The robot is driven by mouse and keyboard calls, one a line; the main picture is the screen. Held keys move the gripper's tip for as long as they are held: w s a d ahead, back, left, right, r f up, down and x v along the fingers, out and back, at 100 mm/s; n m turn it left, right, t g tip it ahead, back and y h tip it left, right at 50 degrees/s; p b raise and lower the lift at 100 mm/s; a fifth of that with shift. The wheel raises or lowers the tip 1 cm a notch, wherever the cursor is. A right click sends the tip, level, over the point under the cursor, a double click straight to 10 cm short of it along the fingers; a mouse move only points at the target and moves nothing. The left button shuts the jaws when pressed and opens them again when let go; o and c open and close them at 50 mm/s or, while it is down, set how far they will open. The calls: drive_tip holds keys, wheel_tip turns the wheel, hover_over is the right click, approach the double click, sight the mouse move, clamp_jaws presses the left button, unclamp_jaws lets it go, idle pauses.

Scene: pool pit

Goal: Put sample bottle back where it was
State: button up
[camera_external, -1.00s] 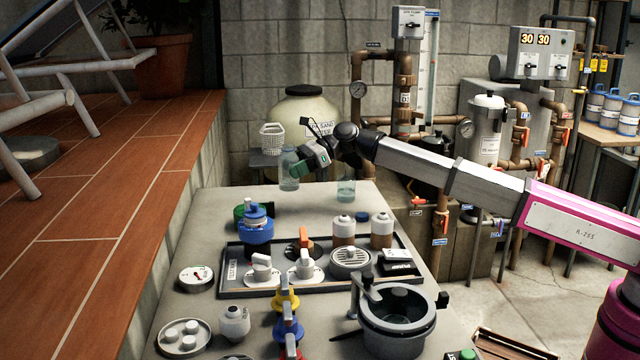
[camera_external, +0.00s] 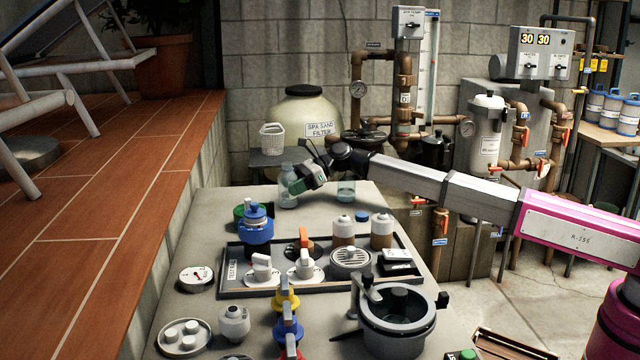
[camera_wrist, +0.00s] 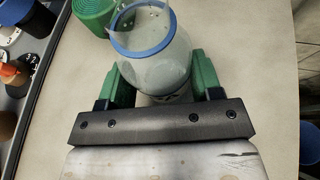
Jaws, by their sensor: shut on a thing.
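A clear bottle (camera_external: 287,187) stands upright at the far end of the counter in the external view, at or just above the top; I cannot tell if it touches. In the wrist view the bottle (camera_wrist: 155,48) shows a blue ring at its mouth. My gripper (camera_external: 302,183) reaches it from the right. In the wrist view my gripper (camera_wrist: 155,85) has its green fingers on both sides of the bottle, shut on it.
A dark tray (camera_external: 232,272) of parts fills the middle. The counter (camera_external: 215,205) is bare around the bottle.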

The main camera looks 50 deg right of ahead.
sight(283, 167)
drive_tip(key=o, duration=1)
drive_tip(key=shift+f, duration=0.1)
drive_tip(key=d+r, duration=0.1)
drive_tip(key=s+d+r, duration=0.1)
drive_tip(key=shift+s+d+r, duration=0.1)
drive_tip(key=shift+s+d, duration=0.1)
drive_tip(key=shift+d, duration=0.1)
wheel_tip(283, 167, up, 6)
drive_tip(key=shift+a+r, duration=0.1)
drive_tip(key=shift+r, duration=0.05)
